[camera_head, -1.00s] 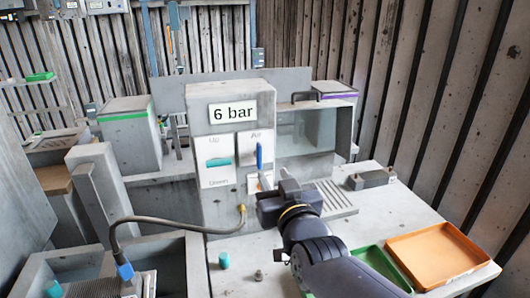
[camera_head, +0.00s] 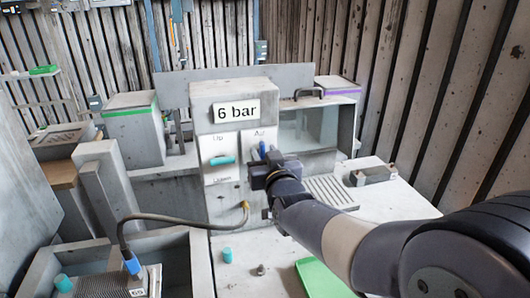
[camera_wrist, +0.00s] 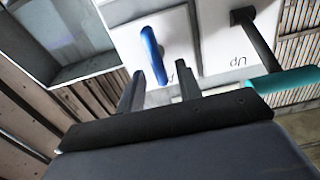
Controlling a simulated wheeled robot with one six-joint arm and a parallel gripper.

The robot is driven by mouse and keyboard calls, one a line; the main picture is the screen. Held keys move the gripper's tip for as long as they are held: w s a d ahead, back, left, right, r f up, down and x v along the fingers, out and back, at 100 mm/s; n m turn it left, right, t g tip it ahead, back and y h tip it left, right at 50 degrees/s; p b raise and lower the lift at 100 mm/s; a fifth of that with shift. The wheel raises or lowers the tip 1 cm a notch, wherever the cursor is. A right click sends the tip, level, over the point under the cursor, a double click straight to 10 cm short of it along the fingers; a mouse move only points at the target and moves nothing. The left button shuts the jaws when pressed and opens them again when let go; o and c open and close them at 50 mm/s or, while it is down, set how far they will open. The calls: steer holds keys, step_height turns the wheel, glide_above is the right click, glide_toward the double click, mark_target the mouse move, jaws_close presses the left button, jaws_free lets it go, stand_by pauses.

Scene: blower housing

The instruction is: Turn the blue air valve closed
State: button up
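The blue air valve (camera_head: 263,149) is a slim blue lever on a white plate marked "Air", on the front of the grey column under the "6 bar" sign. In the head view it stands roughly upright, and my gripper hides its lower part. In the wrist view the blue lever (camera_wrist: 154,55) is tilted, its near end close to the gap between my fingers. My gripper (camera_wrist: 158,88) is open, with two dark fingers apart and nothing between them. In the head view my gripper (camera_head: 262,176) is just below and in front of the valve.
A teal lever (camera_head: 222,160) marked "Up" and "Down" sits left of the valve; its teal handle (camera_wrist: 285,80) also shows in the wrist view. A hose (camera_head: 180,222) joins the column below. A green tray (camera_head: 322,278) and a grey block (camera_head: 372,174) lie on the bench.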

steer(key=shift+c, duration=0.2)
jaws_close()
steer(key=shift+f+b, duration=0.1)
steer(key=shift+b, duration=0.4)
steer(key=m+b, duration=0.3)
steer(key=m, duration=0.3)
steer(key=d+f+m+b, duration=0.1)
steer(key=m+b, duration=0.3)
steer(key=m, duration=0.1)
steer(key=m+b, duration=0.3)
steer(key=m, duration=0.3)
steer(key=shift+w+d+f+m+b, duration=0.15)
steer(key=shift+d+f+m+b, duration=0.1)
steer(key=shift+d+m+b, duration=0.1)
steer(key=shift+m, duration=0.25)
